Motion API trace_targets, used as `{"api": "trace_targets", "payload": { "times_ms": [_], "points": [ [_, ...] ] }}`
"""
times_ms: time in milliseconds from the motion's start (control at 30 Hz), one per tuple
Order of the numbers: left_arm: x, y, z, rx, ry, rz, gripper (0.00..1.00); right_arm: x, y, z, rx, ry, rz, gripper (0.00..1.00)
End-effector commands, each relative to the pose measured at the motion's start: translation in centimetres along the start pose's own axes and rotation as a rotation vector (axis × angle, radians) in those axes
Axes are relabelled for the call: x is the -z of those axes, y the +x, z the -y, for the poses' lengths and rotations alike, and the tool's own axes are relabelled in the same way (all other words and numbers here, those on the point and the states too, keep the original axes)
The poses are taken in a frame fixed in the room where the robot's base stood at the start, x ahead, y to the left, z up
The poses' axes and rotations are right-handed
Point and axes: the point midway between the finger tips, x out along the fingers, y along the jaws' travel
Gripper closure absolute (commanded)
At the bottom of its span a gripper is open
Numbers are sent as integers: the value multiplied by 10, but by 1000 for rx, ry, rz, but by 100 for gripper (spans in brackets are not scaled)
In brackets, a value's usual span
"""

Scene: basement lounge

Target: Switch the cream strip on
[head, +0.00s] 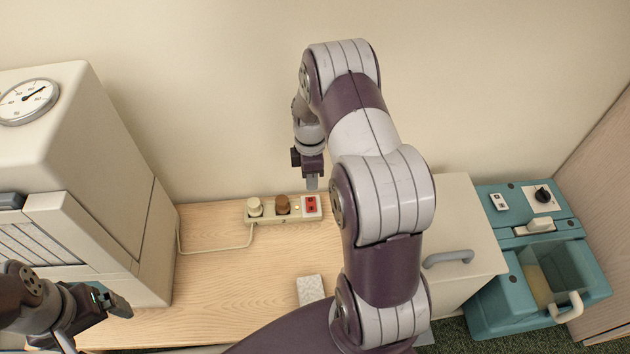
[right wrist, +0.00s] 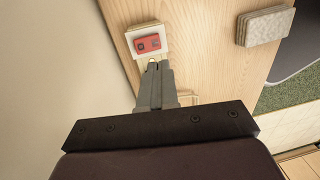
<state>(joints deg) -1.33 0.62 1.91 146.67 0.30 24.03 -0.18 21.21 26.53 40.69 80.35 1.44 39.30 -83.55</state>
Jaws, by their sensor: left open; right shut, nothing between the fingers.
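The cream strip (head: 271,219) lies on the wooden table against the wall. A cream plug (head: 254,207) and a brown plug (head: 282,204) sit in it, and its red rocker switch (head: 311,204) in a white frame is at the right end. My right gripper (head: 311,186) is shut and empty, pointing down just above and behind the switch; I cannot tell whether it touches. In the right wrist view the shut fingertips (right wrist: 154,68) are beside the red switch (right wrist: 149,43), with a small pale round spot between them. My left gripper (head: 122,308) is open at lower left, far from the strip.
A cream cabinet with a dial (head: 52,130) stands at the left. A grey speckled block (head: 311,289) lies near the table's front. A pale unit with a grey handle (head: 452,257) and a teal bin (head: 495,300) stand at the right. The strip's cord (head: 215,250) runs left.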

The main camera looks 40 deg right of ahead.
Motion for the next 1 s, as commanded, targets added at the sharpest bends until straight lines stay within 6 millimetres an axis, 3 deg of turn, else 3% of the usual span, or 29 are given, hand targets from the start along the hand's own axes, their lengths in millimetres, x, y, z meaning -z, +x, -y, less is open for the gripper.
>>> {"api": "trace_targets", "payload": {
  "times_ms": [33, 100, 300, 1000],
  "points": [
    [1, -10, 0, 0, 0, 0, 0, 0, -16, 3, -2, 0, 0, 100],
    [2, -15, 0, 0, 0, 0, 0, 0, -28, 6, -1, 0, 0, 100],
    [2, -22, 0, 0, 0, 0, 0, 0, -47, 12, 0, 0, 0, 100],
    [3, -22, 0, 0, 0, 0, 0, 0, -49, 12, 1, 1, 0, 100]
  ]
}}
